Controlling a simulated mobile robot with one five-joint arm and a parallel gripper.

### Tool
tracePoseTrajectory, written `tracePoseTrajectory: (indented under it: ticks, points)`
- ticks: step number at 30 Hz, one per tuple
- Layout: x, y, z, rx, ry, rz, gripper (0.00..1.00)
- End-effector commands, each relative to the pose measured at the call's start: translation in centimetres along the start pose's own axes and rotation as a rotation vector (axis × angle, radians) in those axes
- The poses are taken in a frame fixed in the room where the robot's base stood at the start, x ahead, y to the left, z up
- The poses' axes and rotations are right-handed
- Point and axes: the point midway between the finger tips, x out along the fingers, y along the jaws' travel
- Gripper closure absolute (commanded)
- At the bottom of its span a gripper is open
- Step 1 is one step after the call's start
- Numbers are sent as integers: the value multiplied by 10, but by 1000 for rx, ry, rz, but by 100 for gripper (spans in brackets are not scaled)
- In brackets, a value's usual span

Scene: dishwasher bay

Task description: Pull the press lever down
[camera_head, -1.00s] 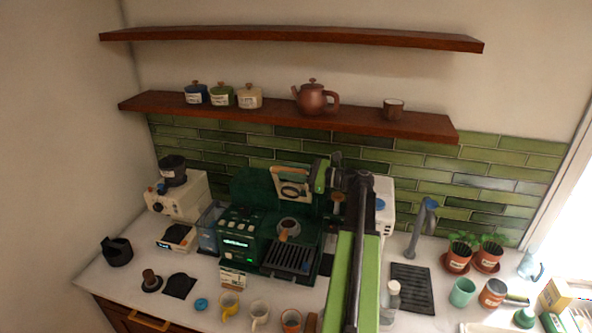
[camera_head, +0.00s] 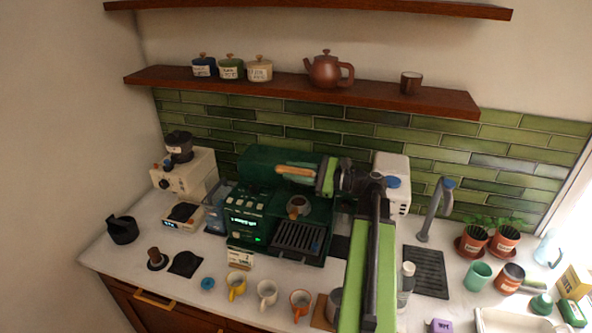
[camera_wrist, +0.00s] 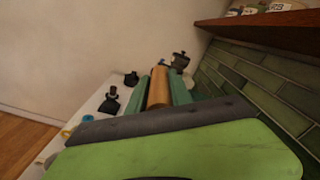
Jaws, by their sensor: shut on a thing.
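The press lever's round wooden handle (camera_head: 293,170) lies roughly level in front of the upper part of the dark green coffee machine (camera_head: 270,157). My gripper (camera_head: 299,177) reaches in from the right and is shut on this handle. In the wrist view the handle (camera_wrist: 157,90) runs lengthwise between the two green fingers of my gripper (camera_wrist: 164,82). The rest of the lever is mostly hidden by my gripper and arm. A dark cup-like part with brown inside (camera_head: 299,203) sits below the handle, above the drip grate (camera_head: 298,237).
A shelf (camera_head: 300,92) with jars and a teapot (camera_head: 325,69) runs above the machine. A grinder (camera_head: 183,168) stands left. Several mugs, including a yellow one (camera_head: 236,284), stand in front. A tap (camera_head: 436,207) is at right.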

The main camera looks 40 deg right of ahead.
Motion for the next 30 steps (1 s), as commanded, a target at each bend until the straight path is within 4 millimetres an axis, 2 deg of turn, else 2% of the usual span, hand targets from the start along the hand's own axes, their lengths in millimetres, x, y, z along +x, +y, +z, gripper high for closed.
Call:
tracePoseTrajectory:
  ticks: [8, 9, 14, 23, 26, 30]
  points:
    - [1, 0, 1, 2, -5, 0, 100]
    - [2, 0, 1, 2, -5, 0, 73]
    - [2, 0, 1, 2, -5, 0, 53]
    - [-1, 0, 1, 1, -4, 1, 53]
    - [-14, -1, 0, 1, -2, -1, 53]
    - [-48, -1, 0, 1, -1, -3, 53]
